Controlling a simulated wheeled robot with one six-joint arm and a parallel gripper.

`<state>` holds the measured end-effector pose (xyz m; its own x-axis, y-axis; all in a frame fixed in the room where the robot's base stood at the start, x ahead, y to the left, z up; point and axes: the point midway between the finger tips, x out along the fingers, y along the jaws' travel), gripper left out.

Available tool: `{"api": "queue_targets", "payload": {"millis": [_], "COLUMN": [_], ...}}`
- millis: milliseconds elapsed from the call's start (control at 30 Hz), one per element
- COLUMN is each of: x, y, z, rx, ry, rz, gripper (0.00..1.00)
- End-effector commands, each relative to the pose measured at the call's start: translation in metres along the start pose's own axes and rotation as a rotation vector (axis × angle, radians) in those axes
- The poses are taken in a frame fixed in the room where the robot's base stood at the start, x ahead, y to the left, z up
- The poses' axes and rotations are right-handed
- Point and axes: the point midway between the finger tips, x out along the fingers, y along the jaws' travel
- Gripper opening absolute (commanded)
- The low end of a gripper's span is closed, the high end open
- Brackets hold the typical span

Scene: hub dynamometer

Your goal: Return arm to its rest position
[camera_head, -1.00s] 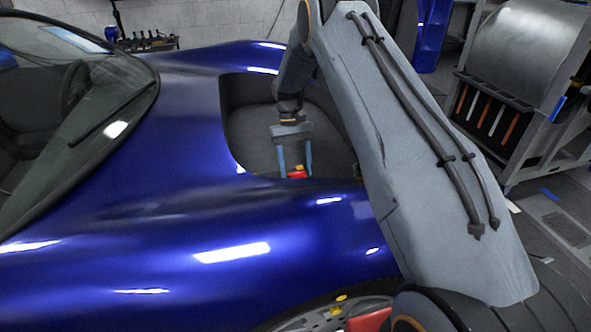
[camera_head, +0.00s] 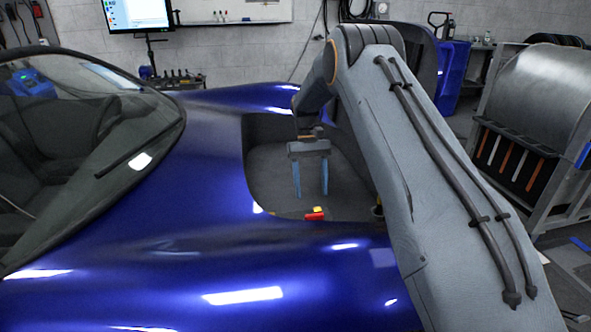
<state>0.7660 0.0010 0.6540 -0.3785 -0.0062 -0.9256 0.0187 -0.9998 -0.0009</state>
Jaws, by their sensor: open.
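My gripper (camera_head: 311,192) hangs over the open recess in the blue car's front, its two blue fingers pointing down and apart, with nothing between them. My arm reaches in from the right side of the picture, with its elbow high above the recess. A small red part with a yellow top (camera_head: 315,214) sits low in the recess, near its front edge, below and apart from the fingertips.
The blue car (camera_head: 160,225) fills the left and front, its recess rim (camera_head: 246,150) close around my gripper. A metal cabinet with several hanging tools (camera_head: 510,160) stands at the right. A monitor (camera_head: 138,14) and a whiteboard (camera_head: 235,10) are at the back wall.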

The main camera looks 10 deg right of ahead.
Motion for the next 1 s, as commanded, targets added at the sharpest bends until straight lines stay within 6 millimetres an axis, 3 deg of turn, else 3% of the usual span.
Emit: {"api": "queue_targets", "payload": {"millis": [167, 500, 733, 1000], "x": [-0.022, -0.061, -0.072, -0.069], "y": [-0.015, -0.051, -0.07, -0.085], "z": [0.024, 0.105, 0.168, 0.245], "rx": [-0.017, -0.062, -0.091, -0.125], "ry": [0.031, 0.116, 0.173, 0.238], "rz": [0.002, 0.003, 0.003, -0.001], "gripper": [0.58, 0.58, 0.58, 0.58]}}
